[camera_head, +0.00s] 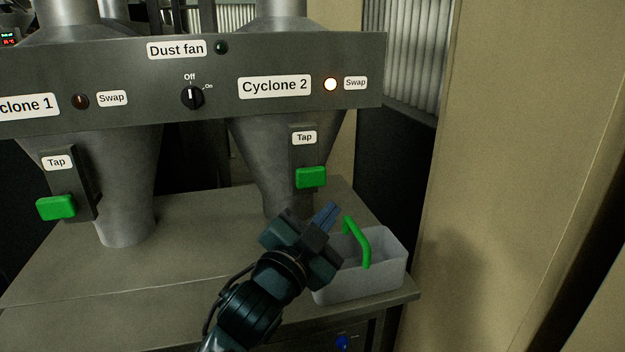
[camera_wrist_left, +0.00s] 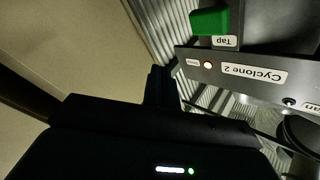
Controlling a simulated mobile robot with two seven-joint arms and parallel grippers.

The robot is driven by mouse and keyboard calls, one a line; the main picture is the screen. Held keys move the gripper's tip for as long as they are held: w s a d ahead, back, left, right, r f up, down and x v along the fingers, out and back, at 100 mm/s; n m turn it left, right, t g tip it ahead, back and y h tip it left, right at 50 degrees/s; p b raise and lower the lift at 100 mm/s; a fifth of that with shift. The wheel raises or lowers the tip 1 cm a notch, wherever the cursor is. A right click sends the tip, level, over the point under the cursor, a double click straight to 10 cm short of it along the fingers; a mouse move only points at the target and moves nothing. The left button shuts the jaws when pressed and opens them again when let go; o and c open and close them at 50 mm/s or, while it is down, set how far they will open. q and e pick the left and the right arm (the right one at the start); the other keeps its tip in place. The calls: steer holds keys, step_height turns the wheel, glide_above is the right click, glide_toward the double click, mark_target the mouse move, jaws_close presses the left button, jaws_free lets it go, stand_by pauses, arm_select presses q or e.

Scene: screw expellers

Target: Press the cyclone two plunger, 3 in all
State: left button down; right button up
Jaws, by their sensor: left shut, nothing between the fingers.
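The cyclone two plunger is a green block (camera_head: 311,177) on a grey plate labelled Tap, on the front of the right cone below the Cyclone 2 label (camera_head: 275,87). It also shows in the left wrist view as a green block (camera_wrist_left: 210,22) at the top. The white Swap lamp (camera_head: 330,84) beside the Cyclone 2 label is lit. My left gripper (camera_head: 331,212) is shut and empty, a little below the plunger and apart from it in the picture. In the left wrist view its dark fingers (camera_wrist_left: 160,88) show together. My right gripper is out of view.
A pale bin (camera_head: 362,283) with a green handle (camera_head: 357,242) stands right of my gripper at the table's edge. A second green plunger (camera_head: 56,207) is on the Cyclone 1 side. The Dust fan knob (camera_head: 192,96) points to Off. A beige wall (camera_head: 520,130) bounds the right.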

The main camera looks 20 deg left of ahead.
mark_target(323, 176)
arm_select(q)
steer(key=w+a, duration=0.4)
steer(key=w, duration=0.3)
steer(key=shift+a, duration=0.35)
stand_by(0.5)
stand_by(1.0)
steer(key=shift+w+a+r, duration=0.1)
steer(key=shift+w+a, duration=0.1)
steer(key=shift+w, duration=0.1)
stand_by(0.3)
